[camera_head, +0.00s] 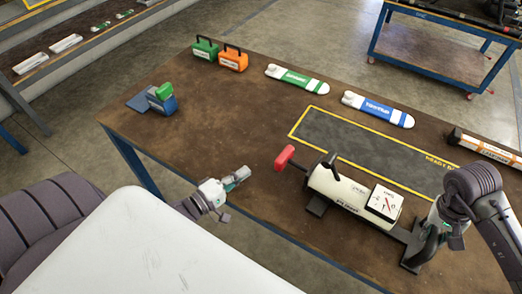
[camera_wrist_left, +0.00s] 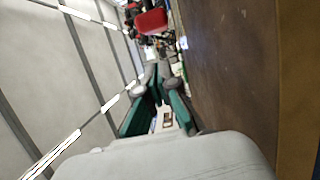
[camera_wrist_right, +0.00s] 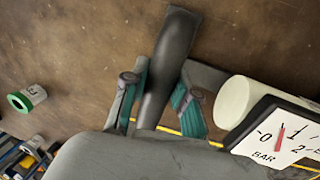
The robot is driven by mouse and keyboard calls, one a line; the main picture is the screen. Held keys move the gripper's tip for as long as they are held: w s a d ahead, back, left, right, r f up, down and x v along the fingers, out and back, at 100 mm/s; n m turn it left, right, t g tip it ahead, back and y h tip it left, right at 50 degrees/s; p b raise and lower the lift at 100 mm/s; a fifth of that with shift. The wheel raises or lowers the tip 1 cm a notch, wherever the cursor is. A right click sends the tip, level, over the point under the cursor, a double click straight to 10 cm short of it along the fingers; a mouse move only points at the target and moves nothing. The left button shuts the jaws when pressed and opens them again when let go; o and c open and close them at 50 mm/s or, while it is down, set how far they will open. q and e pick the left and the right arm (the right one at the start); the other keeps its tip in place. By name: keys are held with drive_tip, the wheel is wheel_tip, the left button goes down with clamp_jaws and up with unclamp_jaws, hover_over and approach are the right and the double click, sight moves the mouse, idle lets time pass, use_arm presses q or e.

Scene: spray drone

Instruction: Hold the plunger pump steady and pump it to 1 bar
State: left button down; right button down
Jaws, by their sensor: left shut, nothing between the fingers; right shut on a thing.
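The plunger pump lies on the table, with a white barrel (camera_head: 345,193), a red handle (camera_head: 284,158) at its left end and a gauge (camera_head: 384,202) near its right end. In the right wrist view the gauge (camera_wrist_right: 283,140) has a red needle between 0 and 1 bar. My right gripper (camera_head: 436,236) is shut on the dark grip (camera_wrist_right: 168,75) at the pump's right end. My left gripper (camera_head: 240,175) is shut and empty, left of the red handle and apart from it. The red handle also shows in the left wrist view (camera_wrist_left: 151,21).
A yellow-outlined dark mat (camera_head: 365,147) lies behind the pump on the brown table (camera_head: 235,120). Green (camera_head: 296,78) and blue (camera_head: 378,108) labelled white parts, a green case (camera_head: 205,49) and an orange case (camera_head: 233,58) line the far edge. A blue-green block (camera_head: 161,98) stands left.

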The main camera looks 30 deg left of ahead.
sight(284, 158)
use_arm(q)
drive_tip(key=a, duration=0.3)
drive_tip(key=shift+a, duration=0.1)
drive_tip(key=shift+r, duration=0.1)
drive_tip(key=x, duration=1)
drive_tip(key=shift+w, duration=0.15)
drive_tip(key=d, duration=0.2)
drive_tip(key=shift+s+d, duration=0.2)
drive_tip(key=shift+d, duration=0.2)
use_arm(e)
drive_tip(key=shift+w, duration=0.1)
use_arm(q)
drive_tip(key=shift+d, duration=0.65)
drive_tip(key=shift+s, duration=0.1)
drive_tip(key=d, duration=0.7)
drive_tip(key=shift+s, duration=0.25)
use_arm(e)
drive_tip(key=shift+a, duration=0.1)
